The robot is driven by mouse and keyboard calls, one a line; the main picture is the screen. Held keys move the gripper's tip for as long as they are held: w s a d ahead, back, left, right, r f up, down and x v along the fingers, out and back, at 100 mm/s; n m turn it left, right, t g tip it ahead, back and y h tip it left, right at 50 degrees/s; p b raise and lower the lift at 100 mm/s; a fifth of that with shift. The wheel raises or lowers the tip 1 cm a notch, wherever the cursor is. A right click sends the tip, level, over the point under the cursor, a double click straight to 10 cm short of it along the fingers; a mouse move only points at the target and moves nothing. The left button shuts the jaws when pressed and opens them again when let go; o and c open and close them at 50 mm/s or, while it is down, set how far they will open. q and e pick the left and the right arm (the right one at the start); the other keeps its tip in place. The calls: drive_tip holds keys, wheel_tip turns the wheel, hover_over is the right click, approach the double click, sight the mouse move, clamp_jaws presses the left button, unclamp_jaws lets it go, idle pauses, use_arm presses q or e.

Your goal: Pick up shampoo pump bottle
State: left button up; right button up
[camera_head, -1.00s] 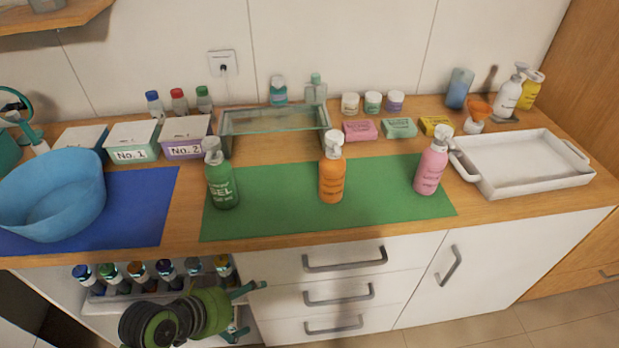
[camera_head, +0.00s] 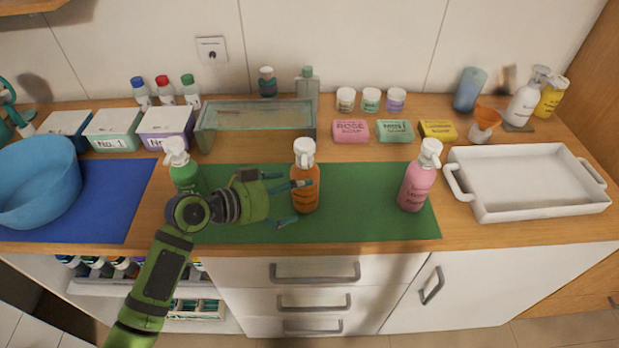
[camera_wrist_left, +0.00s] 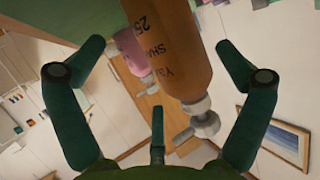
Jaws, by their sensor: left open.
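The orange pump bottle (camera_head: 305,178) stands upright on the green mat (camera_head: 370,220), with its white pump on top. In the left wrist view the orange bottle (camera_wrist_left: 172,40) appears upside down, with "SHA" readable on its label. My left gripper (camera_head: 297,202) is open beside the bottle's left side, its fingers reaching toward it. In the wrist view the bottle shows between the left and right fingers of my left gripper (camera_wrist_left: 163,55); I cannot tell whether any finger touches it. My right gripper is not in view.
A green pump bottle (camera_head: 184,172) stands left, partly behind my arm. A pink pump bottle (camera_head: 417,184) stands right on the mat. A glass tray (camera_head: 258,134) lies behind, a white tray (camera_head: 530,205) right, and a blue basin (camera_head: 40,185) left. The mat between orange and pink bottles is clear.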

sight(309, 175)
use_arm(q)
drive_tip(key=shift+w+d+p, duration=0.65)
drive_tip(key=shift+d, duration=0.2)
drive_tip(key=x, duration=0.3)
drive_tip(key=shift+a+f, duration=0.15)
drive_tip(key=shift+f, duration=0.05)
drive_tip(key=c, duration=1.3)
drive_tip(key=shift+r, duration=0.5)
wheel_tip(309, 175, up, 3)
drive_tip(key=shift+f+b, duration=0.2)
drive_tip(key=shift+b, duration=0.2)
drive_tip(key=s+d+r, duration=0.2)
drive_tip(key=d, duration=0.1)
drive_tip(key=s+d+r+b, duration=0.1)
drive_tip(key=s+d+r, duration=0.1)
drive_tip(key=d+r, duration=0.1)
drive_tip(key=s+d+r+b, duration=0.1)
drive_tip(key=s+d+r, duration=0.1)
drive_tip(key=d, duration=0.2)
drive_tip(key=shift+s+r, duration=0.1)
drive_tip(key=shift+r, duration=0.15)
use_arm(e)
drive_tip(key=shift+s+f, duration=0.35)
drive_tip(key=shift+f, duration=0.25)
